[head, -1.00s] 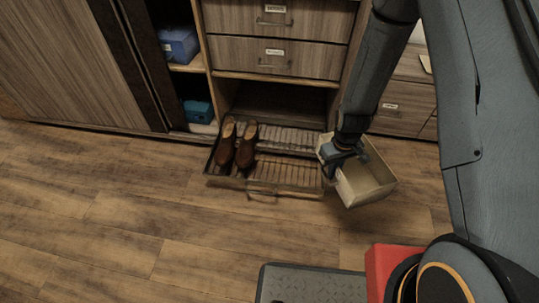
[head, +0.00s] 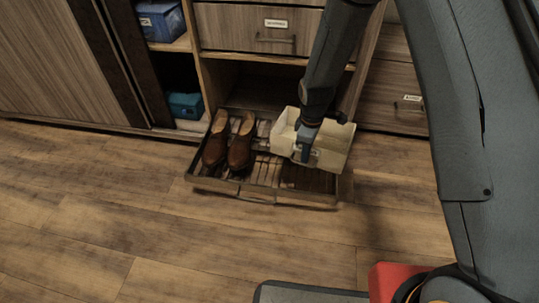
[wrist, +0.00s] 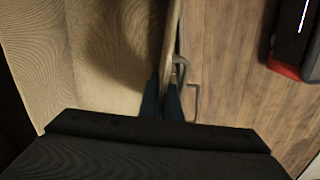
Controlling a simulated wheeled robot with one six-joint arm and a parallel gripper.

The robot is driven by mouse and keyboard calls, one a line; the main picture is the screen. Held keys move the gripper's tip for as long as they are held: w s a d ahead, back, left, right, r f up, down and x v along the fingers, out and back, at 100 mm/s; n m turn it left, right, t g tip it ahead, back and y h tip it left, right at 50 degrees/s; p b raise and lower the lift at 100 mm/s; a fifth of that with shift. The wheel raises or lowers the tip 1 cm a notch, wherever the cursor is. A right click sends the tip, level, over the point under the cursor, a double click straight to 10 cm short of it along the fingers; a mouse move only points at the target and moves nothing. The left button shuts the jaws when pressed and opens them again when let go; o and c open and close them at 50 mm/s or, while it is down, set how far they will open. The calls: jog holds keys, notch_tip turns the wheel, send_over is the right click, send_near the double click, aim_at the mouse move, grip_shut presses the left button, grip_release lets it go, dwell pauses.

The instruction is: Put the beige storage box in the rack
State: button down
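The beige storage box (head: 338,139) is open-topped and hangs slightly tilted over the right part of the pulled-out rack (head: 225,187) in the head view. My gripper (head: 304,150) is at the box's near wall. In the wrist view, my gripper's fingers (wrist: 161,100) straddle the wall of the beige storage box (wrist: 110,60), shut on it. The box looks empty. I cannot tell if its underside touches the rack. A pair of brown shoes (head: 240,150) stands on the left part of the rack.
Drawers (head: 262,28) are above the rack's opening. A cabinet post stands right of it. Blue boxes (head: 186,105) sit on shelves at left. The wooden floor (head: 180,225) in front is clear.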

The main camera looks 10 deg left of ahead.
jog(key=w+a+f+n+b, duration=0.2)
jog(key=w+a+f+b, duration=0.1)
jog(key=b, duration=0.2)
jog(key=shift+w+a+f+n, duration=0.25)
jog(key=shift+a+n, duration=0.05)
jog(key=b, duration=0.5)
send_over(292, 177)
notch_tip(292, 177, down, 10)
jog(key=shift+w, duration=0.1)
jog(key=c, duration=2)
grip_release()
jog(key=shift+f, duration=0.1)
